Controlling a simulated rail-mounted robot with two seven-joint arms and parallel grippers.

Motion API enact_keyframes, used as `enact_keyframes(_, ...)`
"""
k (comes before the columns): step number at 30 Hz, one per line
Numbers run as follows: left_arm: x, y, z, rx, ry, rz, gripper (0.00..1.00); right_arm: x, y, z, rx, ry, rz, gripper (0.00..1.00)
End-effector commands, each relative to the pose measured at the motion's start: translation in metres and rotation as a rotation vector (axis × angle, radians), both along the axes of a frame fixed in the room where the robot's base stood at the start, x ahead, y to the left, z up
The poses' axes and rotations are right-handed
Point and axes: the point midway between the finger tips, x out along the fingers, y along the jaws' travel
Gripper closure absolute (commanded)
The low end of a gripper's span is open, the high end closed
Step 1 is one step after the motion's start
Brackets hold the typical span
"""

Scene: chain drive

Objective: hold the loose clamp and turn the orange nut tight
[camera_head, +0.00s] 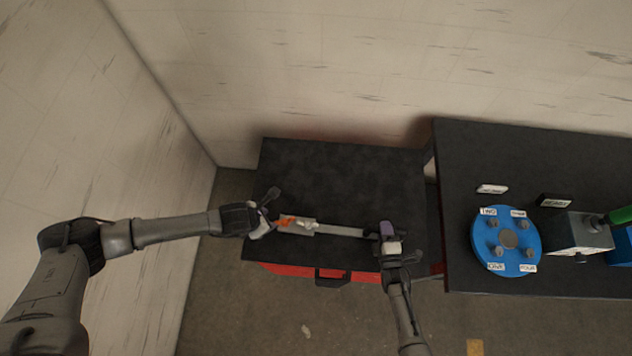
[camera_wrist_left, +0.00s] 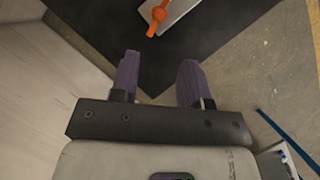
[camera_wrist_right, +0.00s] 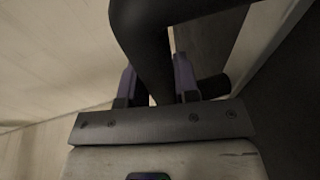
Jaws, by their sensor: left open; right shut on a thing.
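The orange nut (camera_head: 285,222) has two wings and sits at the left end of the pale metal clamp (camera_head: 338,230), whose bar runs to the right over the black tabletop. In the left wrist view the nut (camera_wrist_left: 159,13) shows at the top edge, on the metal plate. My left gripper (camera_head: 265,222) is open and empty, just left of the nut; in its wrist view the fingers (camera_wrist_left: 160,65) stand apart from it. My right gripper (camera_head: 388,238) is at the clamp's right end. In the right wrist view it is shut on a thick dark part (camera_wrist_right: 150,50), apparently the clamp's.
The black-topped table (camera_head: 340,170) has red drawers and a dark handle in front. A second black table (camera_head: 470,140) at right holds a blue disc (camera_head: 508,262) with labelled pegs and a grey block (camera_head: 580,238). Walls stand behind and left. The first table's back is clear.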

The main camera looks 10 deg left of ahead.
Motion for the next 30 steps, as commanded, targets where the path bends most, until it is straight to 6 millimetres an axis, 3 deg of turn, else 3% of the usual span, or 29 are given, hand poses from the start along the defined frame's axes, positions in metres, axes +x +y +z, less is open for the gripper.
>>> enact_keyframes(5,0.003,-0.002,-0.010,-0.011,0.019,0.058,0.58,0.000,0.000,0.000,0.000,0.000,0.000,1.00)
enact_keyframes(21,0.027,-0.022,-0.087,-0.011,0.021,0.059,0.58,0.000,0.000,0.000,0.000,0.000,0.000,1.00)
enact_keyframes(30,0.034,-0.027,-0.107,-0.012,0.022,0.060,0.58,0.000,0.000,0.000,0.000,0.000,0.000,1.00)
